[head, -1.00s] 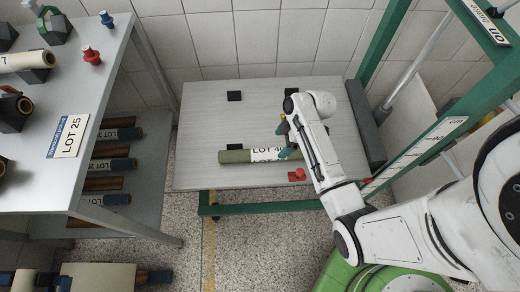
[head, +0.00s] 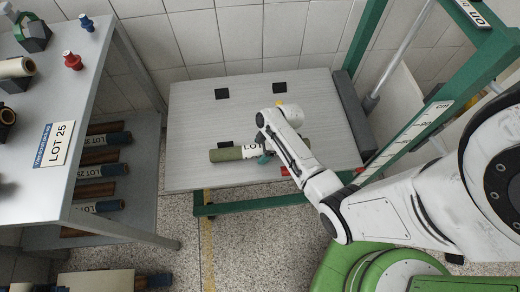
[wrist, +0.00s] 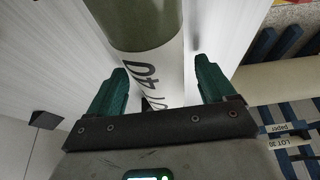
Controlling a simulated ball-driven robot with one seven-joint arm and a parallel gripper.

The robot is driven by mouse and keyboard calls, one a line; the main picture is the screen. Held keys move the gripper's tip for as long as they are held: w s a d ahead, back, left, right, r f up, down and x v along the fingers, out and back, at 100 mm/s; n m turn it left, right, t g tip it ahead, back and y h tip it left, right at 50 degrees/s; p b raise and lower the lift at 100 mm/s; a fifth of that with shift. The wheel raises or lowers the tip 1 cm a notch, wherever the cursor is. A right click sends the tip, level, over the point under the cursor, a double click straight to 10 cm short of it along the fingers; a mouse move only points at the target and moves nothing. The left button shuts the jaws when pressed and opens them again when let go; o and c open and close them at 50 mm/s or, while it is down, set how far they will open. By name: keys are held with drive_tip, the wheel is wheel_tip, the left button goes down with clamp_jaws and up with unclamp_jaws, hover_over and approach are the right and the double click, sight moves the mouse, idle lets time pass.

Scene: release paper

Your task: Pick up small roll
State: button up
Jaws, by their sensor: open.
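The small roll (head: 227,154) is dull green with a white label and lies on the grey platform (head: 190,110) near its front edge. In the wrist view, the roll (wrist: 145,30) runs away between the two green fingers of my open gripper (wrist: 160,85). Its label, reading 40, shows between them. A gap shows at each finger, and I cannot tell whether either touches the roll.
A grey table (head: 95,95) with a LOT 25 sign stands at the left, with several rolls on a shelf beneath. A green frame (head: 400,120) and a dark bar (head: 350,115) bound the platform's right side. The platform's back left is clear apart from small black blocks (head: 222,94).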

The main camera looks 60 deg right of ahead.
drive_tip(key=c, duration=1.3)
drive_tip(key=shift+c, duration=0.2)
drive_tip(key=shift+r, duration=0.2)
